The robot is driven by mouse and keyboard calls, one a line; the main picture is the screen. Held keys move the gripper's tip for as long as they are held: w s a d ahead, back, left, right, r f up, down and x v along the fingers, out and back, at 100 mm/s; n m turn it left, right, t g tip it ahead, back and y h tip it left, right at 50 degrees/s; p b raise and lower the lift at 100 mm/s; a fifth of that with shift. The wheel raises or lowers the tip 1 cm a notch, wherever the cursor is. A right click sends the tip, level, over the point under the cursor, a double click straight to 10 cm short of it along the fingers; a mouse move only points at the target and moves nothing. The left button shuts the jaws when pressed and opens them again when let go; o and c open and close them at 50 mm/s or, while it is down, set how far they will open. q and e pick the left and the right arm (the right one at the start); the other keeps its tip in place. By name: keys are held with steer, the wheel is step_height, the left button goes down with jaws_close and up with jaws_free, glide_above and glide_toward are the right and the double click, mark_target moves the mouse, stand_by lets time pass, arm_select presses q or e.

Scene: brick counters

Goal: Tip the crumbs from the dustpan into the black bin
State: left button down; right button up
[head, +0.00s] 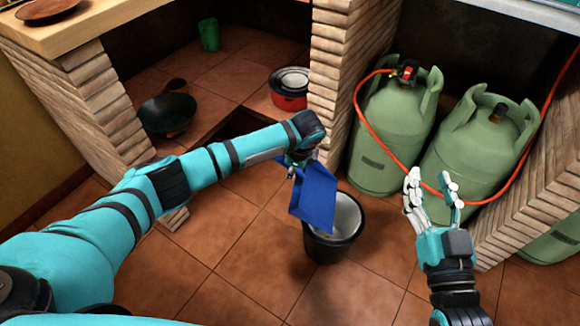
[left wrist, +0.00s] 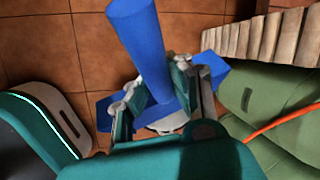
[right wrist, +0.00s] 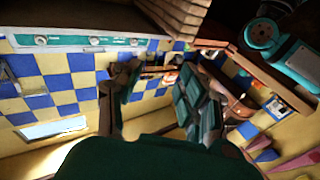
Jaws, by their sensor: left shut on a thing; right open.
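The blue dustpan (head: 316,192) hangs steeply tilted in the head view, its lower end over the left part of the black bin (head: 333,247). The bin stands upright on the floor, and its pale inside shows beside the pan. My left gripper (head: 293,166) is shut on the dustpan's handle. In the left wrist view the thick blue handle (left wrist: 137,38) runs up from between the fingers (left wrist: 163,100), and parts of the pan show on both sides. I cannot make out the crumbs. My right gripper (head: 432,193) is open and empty, to the right of the bin.
Two green gas cylinders (head: 393,130) (head: 478,148) with an orange hose (head: 362,120) stand behind the bin, right of a brick pillar (head: 340,80). A red pot (head: 289,90), a dark pan (head: 167,113) and a green cup (head: 209,34) are farther back. The tiled floor in front is clear.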

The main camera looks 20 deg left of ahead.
arm_select(q)
steer(key=shift+w+d+r+y+p, duration=0.1)
steer(key=shift+d+r+y+p, duration=0.3)
steer(key=shift+d+r, duration=0.15)
steer(key=shift+d+r+y+p, duration=0.15)
steer(key=shift+d+r+y, duration=0.1)
steer(key=shift+d, duration=0.15)
steer(key=shift+d+r+y+p, duration=0.15)
steer(key=shift+d+y, duration=0.1)
steer(key=shift+d, duration=0.15)
arm_select(e)
step_height(320, 180, down, 6)
steer(key=d+g+h, duration=0.1)
steer(key=g, duration=0.3)
steer(key=shift+s+f, duration=0.2)
steer(key=shift+s, duration=0.1)
steer(key=shift+d, duration=0.1)
